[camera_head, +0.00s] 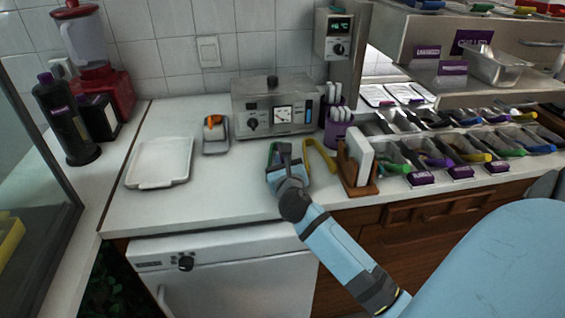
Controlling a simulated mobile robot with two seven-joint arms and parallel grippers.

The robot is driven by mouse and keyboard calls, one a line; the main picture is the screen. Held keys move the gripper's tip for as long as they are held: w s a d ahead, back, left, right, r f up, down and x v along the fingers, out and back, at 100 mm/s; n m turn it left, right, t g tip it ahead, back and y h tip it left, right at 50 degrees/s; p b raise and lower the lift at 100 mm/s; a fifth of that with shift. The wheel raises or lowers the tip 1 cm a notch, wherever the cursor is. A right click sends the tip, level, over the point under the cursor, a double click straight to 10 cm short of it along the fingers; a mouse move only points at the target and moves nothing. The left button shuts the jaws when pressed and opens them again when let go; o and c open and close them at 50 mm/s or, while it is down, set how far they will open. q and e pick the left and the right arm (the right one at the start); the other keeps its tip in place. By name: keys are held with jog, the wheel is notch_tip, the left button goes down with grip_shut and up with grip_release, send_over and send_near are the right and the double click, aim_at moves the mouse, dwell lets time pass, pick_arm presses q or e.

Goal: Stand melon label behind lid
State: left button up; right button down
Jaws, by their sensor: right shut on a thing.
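My right gripper (284,153) is low over the white counter, in front of the steel machine. It is shut on a small dark, green-edged thing (272,154), mostly hidden by the fingers. I cannot tell what it is. Small purple labels stand along the front of the topping bins, among them one label (421,178) at the left end. More labels stand on the shelf, one of them a large purple label (471,41). Their words are too small to read, so I cannot tell which is melon. I cannot make out the lid. My left gripper is not in view.
Yellow tongs (319,157) lie just right of my gripper, beside a wooden holder (372,187) with white cards. The steel machine (263,88) and a purple cup (337,136) stand behind. A white tray (160,158) lies left.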

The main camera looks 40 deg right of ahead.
jog(key=c, duration=1.6)
grip_release()
jog(key=shift+f, duration=0.15)
jog(key=o, duration=0.4)
